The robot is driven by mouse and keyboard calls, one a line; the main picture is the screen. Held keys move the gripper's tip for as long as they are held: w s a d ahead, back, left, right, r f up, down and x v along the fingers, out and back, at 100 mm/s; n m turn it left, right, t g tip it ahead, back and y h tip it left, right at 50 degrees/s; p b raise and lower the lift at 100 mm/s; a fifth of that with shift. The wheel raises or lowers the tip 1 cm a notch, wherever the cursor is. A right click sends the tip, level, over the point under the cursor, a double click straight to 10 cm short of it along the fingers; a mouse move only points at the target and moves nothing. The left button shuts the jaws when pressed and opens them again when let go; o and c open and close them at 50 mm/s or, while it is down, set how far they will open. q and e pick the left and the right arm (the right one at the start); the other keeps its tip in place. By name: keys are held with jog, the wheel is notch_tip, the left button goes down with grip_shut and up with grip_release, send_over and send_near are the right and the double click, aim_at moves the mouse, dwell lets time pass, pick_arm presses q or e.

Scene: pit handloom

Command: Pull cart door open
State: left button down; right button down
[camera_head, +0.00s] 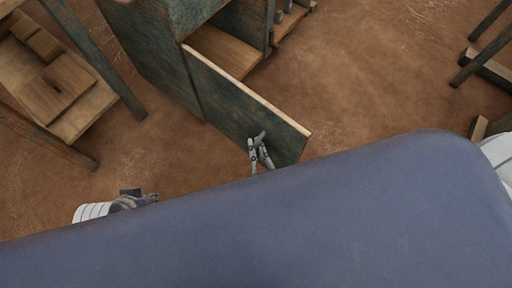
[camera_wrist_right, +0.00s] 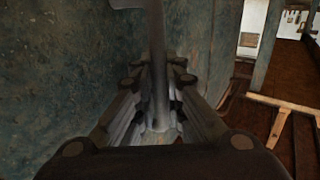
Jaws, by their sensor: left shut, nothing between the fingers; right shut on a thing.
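The cart door (camera_head: 235,100) is a worn blue-green panel with a pale wood top edge. It stands swung out from the cart (camera_head: 150,45), with the opening visible behind it. My right gripper (camera_head: 260,148) is at the door's outer face near its free end. In the right wrist view its fingers (camera_wrist_right: 158,112) are shut on a grey metal handle (camera_wrist_right: 158,55), beside the door's face (camera_wrist_right: 65,75). My left gripper (camera_head: 148,200) is shut and empty, low at left, apart from the door. My blue-grey body hides the lower part of the head view.
A wooden frame (camera_head: 75,95) with slanted legs and boards stands at the left. Dark wooden legs (camera_head: 480,60) stand at the far right. Brown earth floor (camera_head: 390,80) is clear to the right of the door.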

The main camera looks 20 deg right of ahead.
jog(key=shift+s+d+f, duration=0.1)
jog(key=shift+s+f, duration=0.15)
jog(key=shift+s, duration=0.15)
jog(key=c, duration=1.7)
grip_release()
jog(key=shift+o, duration=0.2)
jog(key=shift+r, duration=0.15)
jog(key=s, duration=1.2)
